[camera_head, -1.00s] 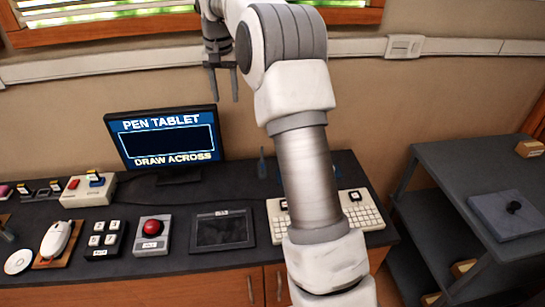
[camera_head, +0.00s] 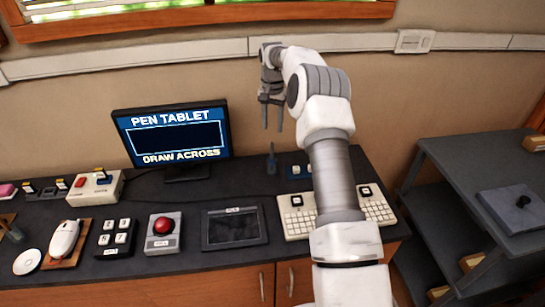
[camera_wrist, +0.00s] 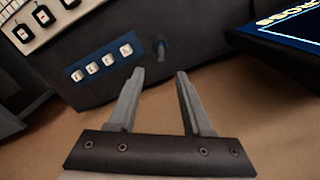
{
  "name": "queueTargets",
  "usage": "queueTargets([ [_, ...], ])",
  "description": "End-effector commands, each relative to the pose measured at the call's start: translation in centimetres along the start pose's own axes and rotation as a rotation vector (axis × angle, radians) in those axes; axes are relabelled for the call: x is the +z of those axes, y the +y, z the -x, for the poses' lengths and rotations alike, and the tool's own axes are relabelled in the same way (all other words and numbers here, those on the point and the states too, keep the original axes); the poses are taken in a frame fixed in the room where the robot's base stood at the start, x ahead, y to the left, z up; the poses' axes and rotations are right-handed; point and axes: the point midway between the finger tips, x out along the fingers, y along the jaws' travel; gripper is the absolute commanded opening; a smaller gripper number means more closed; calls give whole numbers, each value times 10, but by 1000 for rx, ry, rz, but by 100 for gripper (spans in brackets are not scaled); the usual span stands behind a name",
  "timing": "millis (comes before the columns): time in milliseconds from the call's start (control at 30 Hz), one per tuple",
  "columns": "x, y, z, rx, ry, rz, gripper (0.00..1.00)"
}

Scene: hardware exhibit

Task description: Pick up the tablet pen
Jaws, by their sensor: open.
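A small dark blue upright object (camera_head: 272,160), which looks like the tablet pen, perhaps in a stand, is at the back of the counter, right of the monitor. It also shows in the wrist view (camera_wrist: 161,48), beyond the gap between my fingers. The drawing tablet (camera_head: 234,228) lies flat near the counter's front edge. My gripper (camera_head: 272,127) is open and empty, fingers pointing down, above the counter near the wall. In the head view it appears above the pen; in the wrist view my fingertips (camera_wrist: 160,75) are apart from it.
A monitor (camera_head: 172,137) reading "PEN TABLET" stands left of the pen. A blue button strip (camera_wrist: 102,62) lies beside the pen, with a white keyboard (camera_head: 298,217) in front. A red button box (camera_head: 163,232) sits left of the tablet. A grey shelf cart (camera_head: 470,160) stands right.

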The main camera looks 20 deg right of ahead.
Motion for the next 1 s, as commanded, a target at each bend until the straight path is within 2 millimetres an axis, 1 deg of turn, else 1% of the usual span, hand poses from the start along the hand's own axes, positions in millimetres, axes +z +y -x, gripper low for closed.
queueTargets([
  [33, 0, 1, -12, 1, -4, 0, 50],
  [100, 0, 1, -25, 0, -3, 0, 50],
  [200, 0, 1, -38, 1, -1, 0, 50],
  [467, 0, 0, -53, -1, -1, 0, 50],
  [567, 2, 0, -64, 1, -3, 0, 50],
  [700, 3, -2, -86, 0, -3, 1, 50],
  [800, 3, -2, -98, 0, -2, 0, 50],
  [1000, 2, -2, -100, -1, 1, 0, 50],
])
